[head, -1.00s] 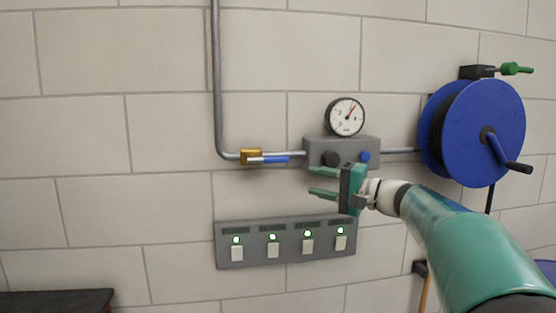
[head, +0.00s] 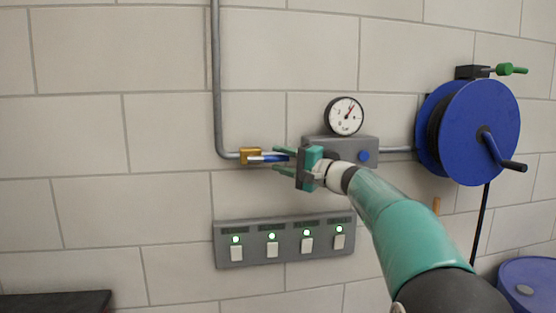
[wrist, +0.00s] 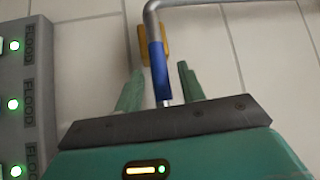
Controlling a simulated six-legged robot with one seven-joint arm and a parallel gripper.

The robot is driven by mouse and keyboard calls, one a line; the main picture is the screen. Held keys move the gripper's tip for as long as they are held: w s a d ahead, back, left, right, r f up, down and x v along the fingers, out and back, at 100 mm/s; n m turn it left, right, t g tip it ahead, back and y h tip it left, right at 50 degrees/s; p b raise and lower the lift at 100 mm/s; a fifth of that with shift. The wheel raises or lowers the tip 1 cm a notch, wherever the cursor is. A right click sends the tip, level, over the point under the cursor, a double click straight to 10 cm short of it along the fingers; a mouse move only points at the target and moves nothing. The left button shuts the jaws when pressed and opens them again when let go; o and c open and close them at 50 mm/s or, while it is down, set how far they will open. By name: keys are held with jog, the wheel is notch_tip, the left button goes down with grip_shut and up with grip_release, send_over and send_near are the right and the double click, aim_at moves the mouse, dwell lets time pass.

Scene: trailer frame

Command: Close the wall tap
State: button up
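The wall tap has a brass body (head: 250,156) on a grey pipe and a blue lever (head: 268,158) that lies along the horizontal pipe, pointing right. My gripper (head: 277,160) is at the lever's right part, with its fingers pointing left. In the wrist view the blue lever (wrist: 160,72) lies between the two green fingers, and the brass body (wrist: 142,45) is beyond the fingertips. My gripper (wrist: 161,72) is open, with gaps showing on both sides of the lever. The lever's end is partly hidden by the gripper in the head view.
A grey box (head: 355,148) with a blue knob sits right of the tap, under a round gauge (head: 344,116). A switch panel (head: 285,242) with green lights is below. A blue hose reel (head: 490,125) is at the right, and a blue drum (head: 530,285) stands lower right.

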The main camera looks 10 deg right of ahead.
jog(key=shift+w+a+r, duration=0.15)
jog(key=shift+w+a, duration=0.3)
grip_shut()
